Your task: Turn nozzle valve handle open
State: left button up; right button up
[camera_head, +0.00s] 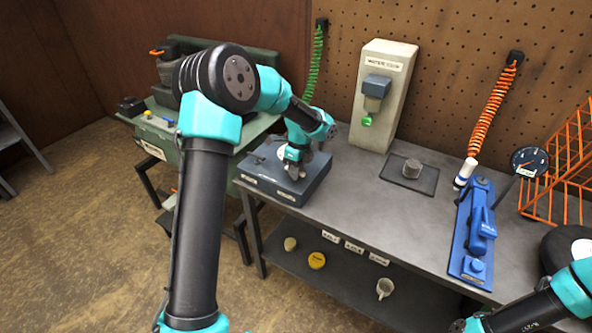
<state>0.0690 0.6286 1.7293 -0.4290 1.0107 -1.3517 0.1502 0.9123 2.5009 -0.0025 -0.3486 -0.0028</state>
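I cannot make out a valve handle for certain. A pale dispenser box (386,108) with a small label stands at the back of the bench; it has a blue-grey block (376,86) on its front and a green-tipped spout (367,120) below. An orange coiled hose (490,112) hangs from the pegboard and ends in a white nozzle (465,172) beside a blue device (476,232). My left gripper (294,173) points down over a blue-grey box (262,182) at the bench's left end; its finger gap is too small to tell. My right arm enters at bottom right; its gripper is not visible.
The grey bench (345,205) has free room in its middle. A gauge (529,161) and orange rack (568,165) are at right. A green coiled hose (315,62) hangs behind my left arm. A lower shelf (345,280) holds small items.

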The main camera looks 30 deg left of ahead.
pick_arm(q)
grip_shut()
jog(key=shift+n, duration=0.4)
jog(key=n, duration=0.3)
jog(key=shift+h, duration=0.4)
jog(key=n, duration=0.4)
jog(key=shift+w+a+n+t+h, duration=0.1)
jog(key=shift+a+n+t+h, duration=0.05)
jog(key=shift+n+t+h, duration=0.2)
jog(key=n, duration=0.4)
jog(key=shift+n+t+h, duration=0.25)
jog(key=shift+n, duration=0.1)
jog(key=n+t, duration=0.1)
jog(key=n, duration=0.3)
jog(key=shift+a+n, duration=0.1)
jog(key=shift+n, duration=0.3)
